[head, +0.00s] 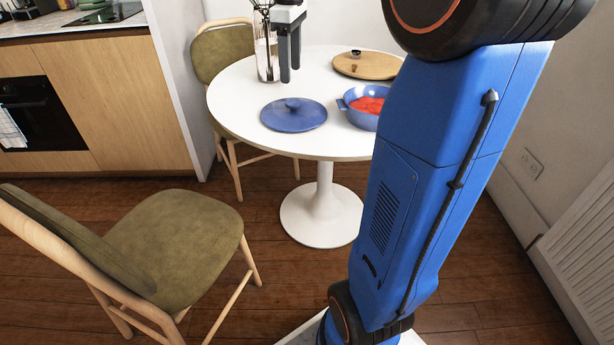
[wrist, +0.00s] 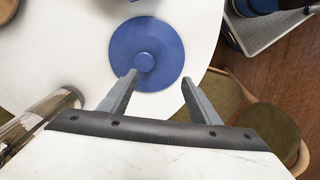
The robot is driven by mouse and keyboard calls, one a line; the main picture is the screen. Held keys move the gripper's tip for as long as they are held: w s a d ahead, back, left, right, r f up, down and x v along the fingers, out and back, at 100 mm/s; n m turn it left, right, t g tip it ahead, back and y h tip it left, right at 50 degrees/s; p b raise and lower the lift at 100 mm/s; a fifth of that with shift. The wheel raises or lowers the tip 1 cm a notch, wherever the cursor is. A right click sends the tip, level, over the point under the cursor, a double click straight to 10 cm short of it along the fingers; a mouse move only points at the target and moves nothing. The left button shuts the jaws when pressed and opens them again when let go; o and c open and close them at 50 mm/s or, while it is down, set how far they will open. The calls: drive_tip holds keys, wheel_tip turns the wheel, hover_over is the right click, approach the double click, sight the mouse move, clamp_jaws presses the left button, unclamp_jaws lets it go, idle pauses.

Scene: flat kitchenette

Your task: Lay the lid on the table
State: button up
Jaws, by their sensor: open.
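The blue round lid (head: 293,115) with a knob on top lies flat on the white round table (head: 235,95), left of a blue pan (head: 351,113) with red contents. The lid also shows in the wrist view (wrist: 165,45), with its knob near my left fingertip. My gripper (head: 289,78) is above the table, behind and higher than the lid in the head view. Its fingers (wrist: 160,79) are spread apart with nothing between them, and it appears clear of the lid.
A clear jar (head: 262,62) with utensils stands close left of my gripper; it also shows in the wrist view (wrist: 38,118). A round wooden board (head: 378,70) with a small dark-topped object lies at the back right. Green chairs (head: 175,240) stand around the table. The table's left front is clear.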

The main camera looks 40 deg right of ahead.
drive_tip(key=s+a+f+m+t, duration=0.1)
drive_tip(key=s+a+f, duration=0.3)
drive_tip(key=s, duration=0.4)
drive_tip(key=s+a+f+m+t, duration=0.1)
drive_tip(key=s+a+f+m, duration=0.3)
drive_tip(key=s+f, duration=0.3)
drive_tip(key=s+a+f+m+t, duration=0.2)
drive_tip(key=s+a+f, duration=0.3)
drive_tip(key=s, duration=0.6)
drive_tip(key=shift+s+f+m, duration=0.2)
drive_tip(key=shift+f+m, duration=0.15)
drive_tip(key=shift+m, duration=0.15)
drive_tip(key=shift+d, duration=0.15)
